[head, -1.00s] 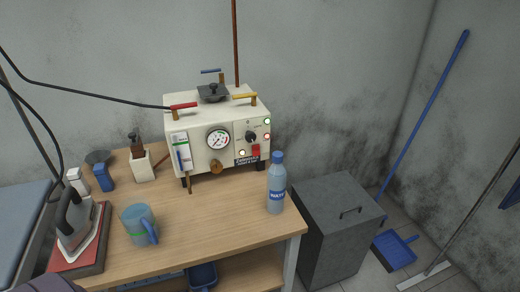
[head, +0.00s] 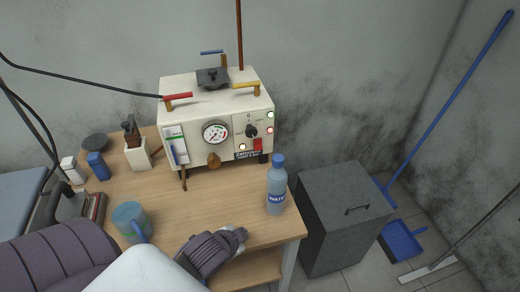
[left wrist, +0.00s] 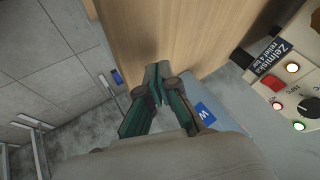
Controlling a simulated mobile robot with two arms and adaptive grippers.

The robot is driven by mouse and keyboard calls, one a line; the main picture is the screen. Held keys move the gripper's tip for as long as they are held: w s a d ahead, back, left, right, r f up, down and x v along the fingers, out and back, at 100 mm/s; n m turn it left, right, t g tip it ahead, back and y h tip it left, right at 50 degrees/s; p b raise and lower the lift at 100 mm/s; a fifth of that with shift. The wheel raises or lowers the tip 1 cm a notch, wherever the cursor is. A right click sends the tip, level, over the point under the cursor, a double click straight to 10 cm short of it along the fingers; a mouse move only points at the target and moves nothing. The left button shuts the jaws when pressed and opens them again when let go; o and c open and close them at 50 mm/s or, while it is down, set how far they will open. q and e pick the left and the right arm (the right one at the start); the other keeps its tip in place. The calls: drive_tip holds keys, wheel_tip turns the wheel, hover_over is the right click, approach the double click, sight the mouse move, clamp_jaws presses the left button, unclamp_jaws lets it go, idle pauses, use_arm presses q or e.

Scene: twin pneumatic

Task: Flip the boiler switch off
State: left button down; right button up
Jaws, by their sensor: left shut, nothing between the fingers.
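The cream boiler (head: 192,150) stands at the back of the wooden table. Its red switch (head: 257,145) is low on the front panel's right side, below a black knob (head: 251,131). In the left wrist view the red switch (left wrist: 273,83) shows at the right, among lit lamps. My left gripper (head: 240,236) is over the table's front edge, well short of the boiler and apart from the switch. Its fingers (left wrist: 160,76) are together with nothing between them. Whether the switch is on or off is too small to tell. My right gripper is not in view.
A water bottle (head: 275,190) stands at the table's right edge, between my left gripper and the boiler's right side. A blue mug (head: 130,220) and an iron (head: 68,205) are at the left. A grey bin (head: 345,205) stands right of the table.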

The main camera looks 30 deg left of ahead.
use_arm(q)
drive_tip(key=w+a+r+m+t, duration=0.7)
drive_tip(key=w+r+m, duration=0.1)
drive_tip(key=w+r, duration=0.2)
drive_tip(key=shift+w+r+m+h, duration=0.15)
drive_tip(key=shift+r+m+h, duration=0.15)
drive_tip(key=shift+h, duration=0.1)
drive_tip(key=p, duration=0.2)
approach(258, 145)
drive_tip(key=w+d+f, duration=0.2)
drive_tip(key=w+d, duration=0.2)
drive_tip(key=w+a, duration=0.1)
drive_tip(key=w+a+f, duration=0.1)
drive_tip(key=shift+w+a+f, duration=0.2)
drive_tip(key=shift+w+a, duration=0.15)
drive_tip(key=shift+w, duration=0.05)
